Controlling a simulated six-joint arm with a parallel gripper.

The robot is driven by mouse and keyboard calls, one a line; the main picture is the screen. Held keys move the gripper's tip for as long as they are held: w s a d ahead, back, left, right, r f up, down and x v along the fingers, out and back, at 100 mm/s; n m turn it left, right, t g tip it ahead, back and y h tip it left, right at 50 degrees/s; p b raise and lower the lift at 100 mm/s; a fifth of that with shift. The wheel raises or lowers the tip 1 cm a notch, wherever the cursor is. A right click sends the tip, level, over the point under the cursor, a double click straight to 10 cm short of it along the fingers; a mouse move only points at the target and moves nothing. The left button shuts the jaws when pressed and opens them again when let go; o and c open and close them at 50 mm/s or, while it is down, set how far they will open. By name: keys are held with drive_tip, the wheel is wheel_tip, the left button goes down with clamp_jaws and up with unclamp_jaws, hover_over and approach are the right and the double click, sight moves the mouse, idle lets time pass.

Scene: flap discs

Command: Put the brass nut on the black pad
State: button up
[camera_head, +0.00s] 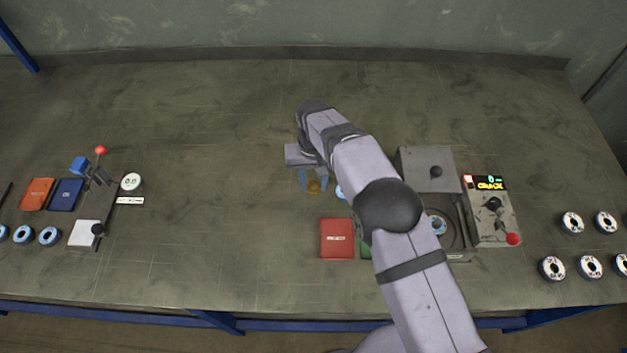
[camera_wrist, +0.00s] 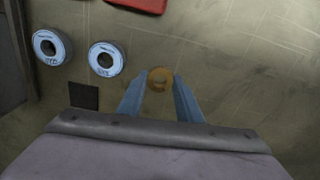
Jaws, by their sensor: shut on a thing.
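The brass nut (camera_wrist: 160,79) is a small round golden ring between the two blue fingertips of my gripper (camera_wrist: 160,83) in the wrist view. In the head view my gripper (camera_head: 312,179) is shut on the nut (camera_head: 314,187), over the middle of the bench. I cannot tell how high the nut is above the bench. The black pad (camera_wrist: 84,96) is a small dark square left of my gripper in the wrist view, close to the gripper body. In the head view I cannot make out the pad; my arm hides that area.
Two flap discs (camera_wrist: 105,59) lie near the pad in the wrist view. A red booklet (camera_head: 337,239) lies in front of my gripper in the head view. A grey machine (camera_head: 427,163) and a control box (camera_head: 491,217) stand to the right.

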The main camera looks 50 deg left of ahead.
drive_tip(key=o, duration=1.2)
wheel_tip(320, 180, up, 7)
drive_tip(key=p, duration=0.4)
